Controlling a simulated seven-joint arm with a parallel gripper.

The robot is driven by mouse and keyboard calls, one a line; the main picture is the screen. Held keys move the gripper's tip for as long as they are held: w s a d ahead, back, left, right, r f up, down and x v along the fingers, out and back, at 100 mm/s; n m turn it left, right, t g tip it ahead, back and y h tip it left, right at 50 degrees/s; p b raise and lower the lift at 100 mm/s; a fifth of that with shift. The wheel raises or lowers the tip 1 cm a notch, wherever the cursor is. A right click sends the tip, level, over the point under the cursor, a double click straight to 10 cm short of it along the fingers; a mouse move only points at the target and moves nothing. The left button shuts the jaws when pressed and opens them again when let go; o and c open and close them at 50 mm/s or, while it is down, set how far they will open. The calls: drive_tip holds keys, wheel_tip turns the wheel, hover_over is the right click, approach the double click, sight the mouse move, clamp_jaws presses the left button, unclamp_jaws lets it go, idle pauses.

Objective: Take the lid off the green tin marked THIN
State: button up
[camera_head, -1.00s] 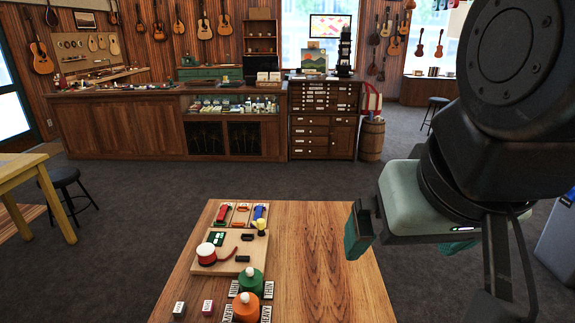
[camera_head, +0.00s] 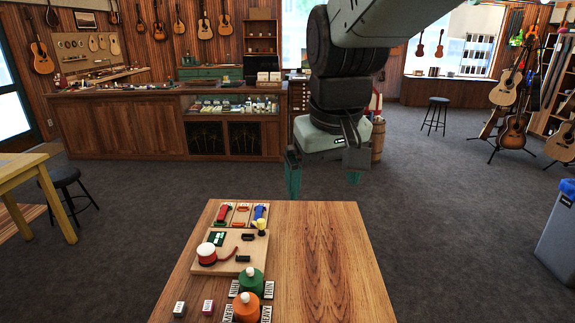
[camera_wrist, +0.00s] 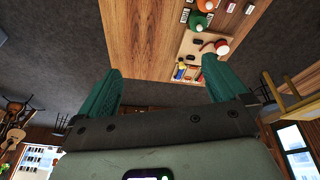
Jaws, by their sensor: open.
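The green tin (camera_head: 251,281) stands upright on the wooden table, with a domed green lid and a small knob on top. White cards beside it read THIN. It also shows in the wrist view (camera_wrist: 205,5). An orange tin (camera_head: 247,307) of the same shape stands just in front of it, beside cards reading HEAVY. My gripper (camera_head: 323,178) is open and empty, high above the table's far edge, behind and to the right of the tins. In the wrist view its two green fingers (camera_wrist: 160,92) are spread wide with nothing between them.
A wooden board (camera_head: 228,262) with a red-and-white round container (camera_head: 207,254) lies behind the tins. A tray with red, orange and blue items (camera_head: 240,214) sits at the far edge. Two small labelled blocks (camera_head: 180,309) stand front left. The table's right half (camera_head: 325,260) is clear.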

drive_tip(key=w+a+f+n+g, duration=0.1)
drive_tip(key=w+a+f+n, duration=0.1)
drive_tip(key=w+a+f, duration=0.4)
drive_tip(key=n+g, duration=0.2)
drive_tip(key=n, duration=0.1)
hover_over(250, 269)
wheel_tip(250, 269, down, 20)
wheel_tip(250, 269, down, 5)
drive_tip(key=shift+a, duration=0.1)
drive_tip(key=shift+f, duration=3.15)
drive_tip(key=shift+c, duration=0.2)
drive_tip(key=c, duration=1.1)
